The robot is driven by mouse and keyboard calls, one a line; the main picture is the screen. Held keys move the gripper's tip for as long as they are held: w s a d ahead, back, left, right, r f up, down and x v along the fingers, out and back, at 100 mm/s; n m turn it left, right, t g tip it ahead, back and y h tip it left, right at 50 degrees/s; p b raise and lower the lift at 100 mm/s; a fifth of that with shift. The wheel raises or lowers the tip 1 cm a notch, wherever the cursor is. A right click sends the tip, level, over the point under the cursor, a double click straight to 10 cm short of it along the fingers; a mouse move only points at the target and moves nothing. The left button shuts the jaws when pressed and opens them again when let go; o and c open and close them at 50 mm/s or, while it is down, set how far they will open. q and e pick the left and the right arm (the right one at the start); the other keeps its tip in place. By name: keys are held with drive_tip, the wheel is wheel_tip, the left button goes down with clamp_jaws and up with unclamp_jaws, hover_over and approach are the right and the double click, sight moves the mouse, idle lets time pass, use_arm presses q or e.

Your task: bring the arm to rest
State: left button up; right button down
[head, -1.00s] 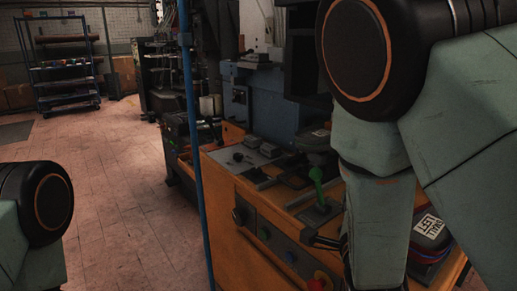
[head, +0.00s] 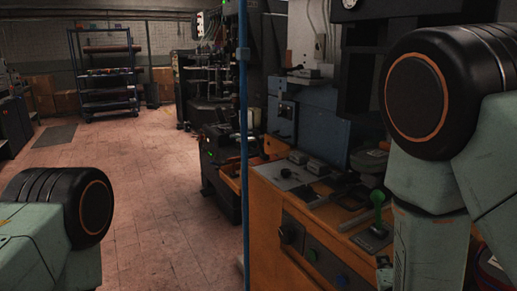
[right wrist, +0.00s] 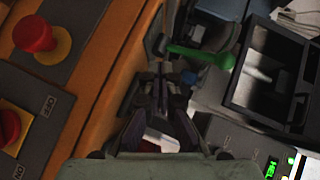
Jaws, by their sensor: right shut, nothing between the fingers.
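My right arm hangs at the right of the head view, over the orange press bench (head: 262,215). A piece of my right gripper (head: 385,272) shows low beside the forearm. In the right wrist view, my right gripper (right wrist: 160,78) points down over the bench, its fingers together and nothing between them. A green lever (head: 377,208) stands on the bench top near that arm. It also shows just past the fingertips in the right wrist view (right wrist: 203,55); I cannot tell whether they touch. Only part of my left arm shows at lower left; its gripper is out of view.
Red buttons (right wrist: 33,33) on yellow bases sit on the bench's front panel. A black open tray (right wrist: 270,80) lies right of the gripper. A blue post (head: 244,150) stands before the bench. A blue shelf rack (head: 105,80) stands far back. The tiled floor (head: 150,190) is clear.

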drive_tip(key=s+f+n+g+y, duration=0.3)
drive_tip(key=s+f+n+g, duration=0.85)
drive_tip(key=s+f, duration=1)
drive_tip(key=s+a+f+n+g+y, duration=0.1)
drive_tip(key=s+a+f+n+g, duration=0.1)
drive_tip(key=s+n, duration=0.4)
drive_tip(key=s+f, duration=0.1)
drive_tip(key=s, duration=0.3)
drive_tip(key=shift+s+g, duration=0.35)
drive_tip(key=shift+d+f, duration=0.1)
